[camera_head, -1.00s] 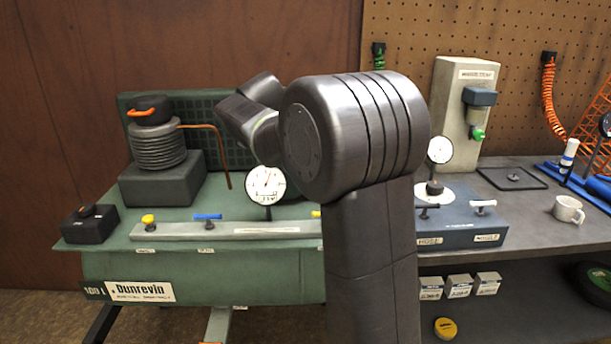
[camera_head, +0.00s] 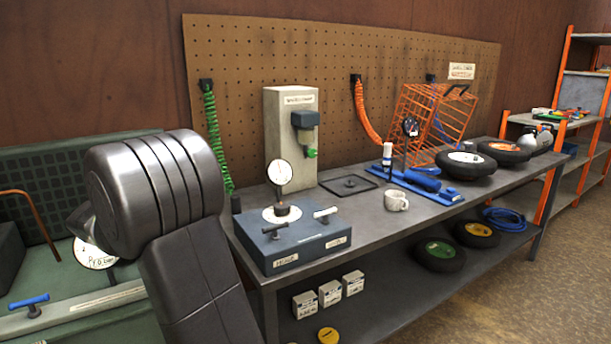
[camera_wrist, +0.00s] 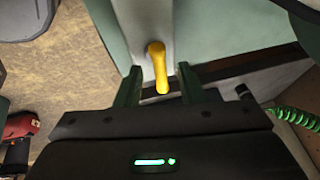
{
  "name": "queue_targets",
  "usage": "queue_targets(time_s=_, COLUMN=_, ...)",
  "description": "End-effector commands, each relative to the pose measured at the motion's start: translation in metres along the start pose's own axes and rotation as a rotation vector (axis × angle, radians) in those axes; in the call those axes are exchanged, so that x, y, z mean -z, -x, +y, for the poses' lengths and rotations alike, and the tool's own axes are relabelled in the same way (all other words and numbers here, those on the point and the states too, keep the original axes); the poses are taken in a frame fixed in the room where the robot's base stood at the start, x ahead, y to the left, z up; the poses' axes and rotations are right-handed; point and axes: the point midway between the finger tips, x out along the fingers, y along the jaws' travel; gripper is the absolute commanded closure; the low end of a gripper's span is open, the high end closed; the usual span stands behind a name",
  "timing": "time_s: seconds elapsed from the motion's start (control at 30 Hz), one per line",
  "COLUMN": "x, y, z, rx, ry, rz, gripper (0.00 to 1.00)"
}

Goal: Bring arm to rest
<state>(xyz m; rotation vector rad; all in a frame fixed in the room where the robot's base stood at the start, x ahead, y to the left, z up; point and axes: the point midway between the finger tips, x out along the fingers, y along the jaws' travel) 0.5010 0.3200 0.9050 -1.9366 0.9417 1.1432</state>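My gripper (camera_wrist: 160,80) shows in the wrist view with its two dark fingers apart. A yellow valve handle (camera_wrist: 158,66) appears in the gap between the fingers, on a grey strip (camera_wrist: 140,20) of the green bench. The fingers stand clear on both sides of it; I cannot tell the distance in depth. In the head view my dark arm rises at the left, bent at a large rounded joint, and the gripper is hidden behind it.
A blue box with a gauge (camera_head: 292,236) stands on the grey workbench (camera_head: 345,218), near my arm. A mug (camera_head: 396,200), an orange cage (camera_head: 436,115) and several wheels (camera_head: 465,162) are farther right. The green bench (camera_head: 120,325) is at left. Open floor (camera_head: 540,290) lies at right.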

Motion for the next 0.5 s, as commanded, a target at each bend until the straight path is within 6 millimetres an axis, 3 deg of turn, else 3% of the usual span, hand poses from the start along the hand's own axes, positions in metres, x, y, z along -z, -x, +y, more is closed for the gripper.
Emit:
queue_targets(time_s=0.1, x=0.0, y=-0.0106, z=0.0004, rx=-0.001, ry=0.0, rz=0.0, gripper=0.65)
queue_targets(time_s=0.5, x=0.0002, y=-0.0094, z=0.0002, rx=0.009, ry=0.022, rz=-0.004, gripper=0.65)
